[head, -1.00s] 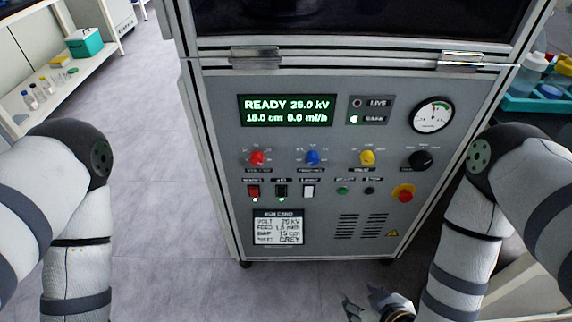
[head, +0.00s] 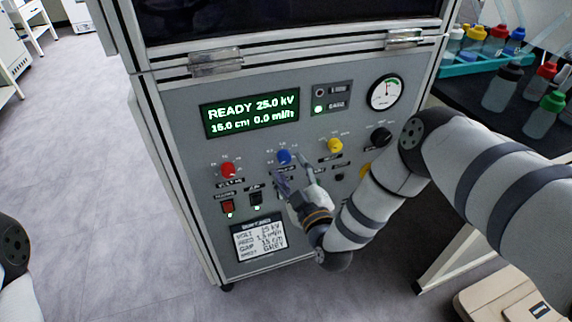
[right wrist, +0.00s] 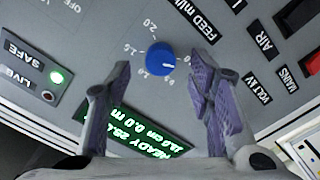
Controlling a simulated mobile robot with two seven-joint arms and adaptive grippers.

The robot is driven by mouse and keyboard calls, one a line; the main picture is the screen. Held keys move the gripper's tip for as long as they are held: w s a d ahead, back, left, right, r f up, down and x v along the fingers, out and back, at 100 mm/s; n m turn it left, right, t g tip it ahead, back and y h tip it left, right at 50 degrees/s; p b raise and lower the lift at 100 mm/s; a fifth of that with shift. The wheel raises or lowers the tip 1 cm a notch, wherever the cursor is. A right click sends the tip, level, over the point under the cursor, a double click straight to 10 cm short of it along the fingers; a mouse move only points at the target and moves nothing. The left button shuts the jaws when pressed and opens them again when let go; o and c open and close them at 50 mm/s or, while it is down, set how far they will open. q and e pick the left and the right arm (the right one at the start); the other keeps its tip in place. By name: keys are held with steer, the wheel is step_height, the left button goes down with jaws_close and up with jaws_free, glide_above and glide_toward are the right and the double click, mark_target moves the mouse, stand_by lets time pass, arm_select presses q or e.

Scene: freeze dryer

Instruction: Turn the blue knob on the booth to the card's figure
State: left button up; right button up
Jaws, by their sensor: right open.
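The blue knob (head: 284,157) is on the booth's grey panel (head: 190,150), between the red and yellow knobs. In the right wrist view the blue knob (right wrist: 160,60) has a white mark and a printed scale around it. My right gripper (head: 293,173) is open in front of the panel, just below the knob; its fingers (right wrist: 161,76) show on either side of the knob, apparently not touching it. The card (head: 260,239) appears to list FEED 1.5 ml/h; its print is small. The display (head: 250,113) reads READY 25.0 kV, 15.0 cm, 0.0 ml/h. My left gripper is out of view.
The red knob (head: 228,169) and yellow knob (head: 335,146) flank the blue one. Below are switches, including a red one (head: 228,206). A black knob (head: 381,136) and gauge (head: 386,92) are at right. Bottles (head: 500,90) stand on the right bench.

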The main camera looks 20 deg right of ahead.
mark_target(284, 157)
steer(key=shift+w, duration=1.35)
steer(key=shift+a, duration=0.1)
jaws_close()
